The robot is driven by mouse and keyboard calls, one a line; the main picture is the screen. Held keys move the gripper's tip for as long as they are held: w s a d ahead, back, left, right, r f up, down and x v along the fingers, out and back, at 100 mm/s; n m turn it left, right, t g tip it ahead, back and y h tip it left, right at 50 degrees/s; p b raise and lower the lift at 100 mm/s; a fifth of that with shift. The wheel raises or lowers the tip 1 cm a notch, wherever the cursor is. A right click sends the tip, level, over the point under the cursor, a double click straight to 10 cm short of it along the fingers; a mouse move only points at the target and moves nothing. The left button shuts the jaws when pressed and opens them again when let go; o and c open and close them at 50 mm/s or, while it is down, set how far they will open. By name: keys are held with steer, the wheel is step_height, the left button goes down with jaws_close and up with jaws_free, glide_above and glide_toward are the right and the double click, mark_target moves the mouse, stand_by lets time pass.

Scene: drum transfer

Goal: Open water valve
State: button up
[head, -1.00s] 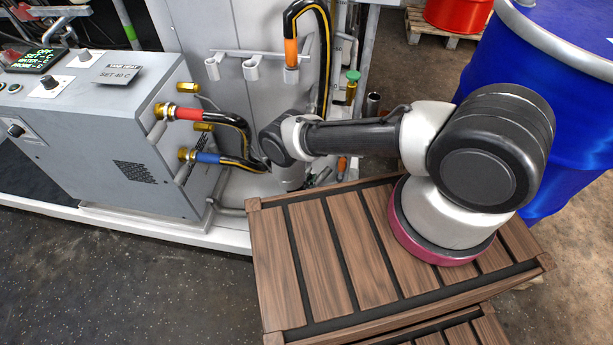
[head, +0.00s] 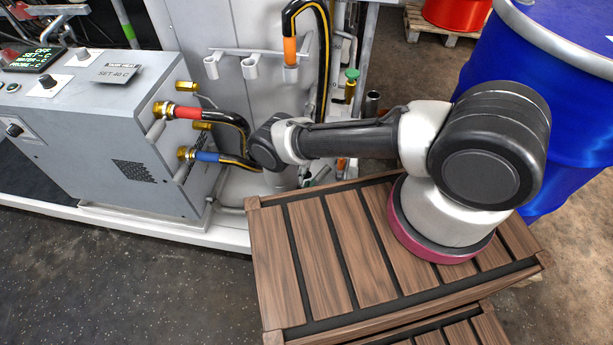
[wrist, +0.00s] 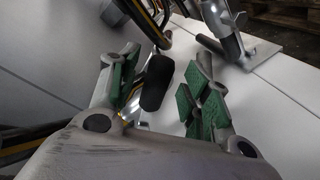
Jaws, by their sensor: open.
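In the wrist view my gripper (wrist: 167,72) is open, with green pads on both fingers. A black cylindrical grip (wrist: 157,82) shows between the fingers, apart from the right pads; whether it touches the left ones I cannot tell. It may be the water valve's handle, but the valve body is not clear. In the head view my gripper is mostly hidden behind my arm, low by the grey cabinet. A green-topped brass fitting (head: 351,80) stands on the piping behind my arm.
The grey control unit (head: 125,150) stands left, with a red-ended hose (head: 187,112) and a blue-ended hose (head: 207,157). An orange-ended hose (head: 290,50) hangs in a holder. A wooden platform (head: 300,260) lies under my arm; a blue drum (head: 580,110) is right.

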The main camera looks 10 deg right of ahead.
steer(key=v, duration=0.5)
steer(key=shift+c, duration=0.5)
